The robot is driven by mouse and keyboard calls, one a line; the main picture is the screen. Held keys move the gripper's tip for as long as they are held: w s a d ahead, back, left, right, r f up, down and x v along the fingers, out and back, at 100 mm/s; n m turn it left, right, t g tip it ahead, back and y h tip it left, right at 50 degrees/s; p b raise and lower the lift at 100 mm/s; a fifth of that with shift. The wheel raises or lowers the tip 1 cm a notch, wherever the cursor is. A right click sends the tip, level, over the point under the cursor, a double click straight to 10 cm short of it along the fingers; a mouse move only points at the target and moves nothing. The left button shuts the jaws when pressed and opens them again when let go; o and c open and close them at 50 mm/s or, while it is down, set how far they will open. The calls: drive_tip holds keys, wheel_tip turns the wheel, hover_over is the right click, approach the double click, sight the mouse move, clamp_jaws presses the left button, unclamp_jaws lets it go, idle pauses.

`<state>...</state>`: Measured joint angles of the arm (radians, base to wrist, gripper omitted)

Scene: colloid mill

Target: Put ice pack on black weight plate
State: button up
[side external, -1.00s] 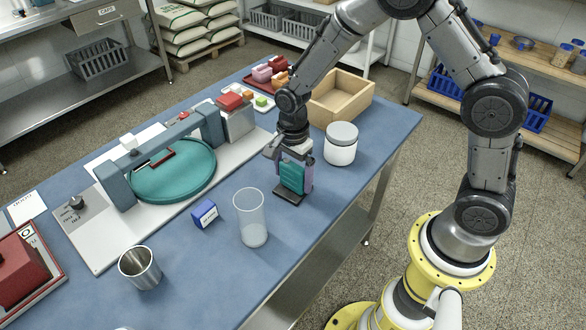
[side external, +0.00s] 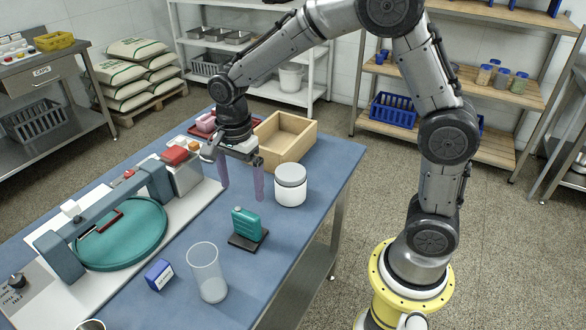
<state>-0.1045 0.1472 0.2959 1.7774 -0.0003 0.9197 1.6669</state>
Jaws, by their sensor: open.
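The teal ice pack (side external: 246,223) stands upright on the black weight plate (side external: 240,243), which lies flat on the blue tabletop. My gripper (side external: 241,191) is open and empty. Its two purple fingers are spread wide and point down, above and behind the ice pack, apart from it.
A white jar (side external: 290,186) stands right of my gripper, with a wooden box (side external: 285,133) behind. A clear glass (side external: 207,274) and a blue box (side external: 159,275) stand in front. The mill with its green disc (side external: 125,240) is at left.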

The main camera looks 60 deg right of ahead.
drive_tip(key=s+d+r+n+t, duration=0.3)
drive_tip(key=s+r+n, duration=0.6)
drive_tip(key=s+r, duration=0.1)
drive_tip(key=s+d+n+t, duration=0.1)
drive_tip(key=s+n+t, duration=0.1)
drive_tip(key=s+n, duration=0.7)
drive_tip(key=shift+s+r+t, duration=0.3)
drive_tip(key=shift+s+r, duration=0.05)
drive_tip(key=shift+s, duration=0.9)
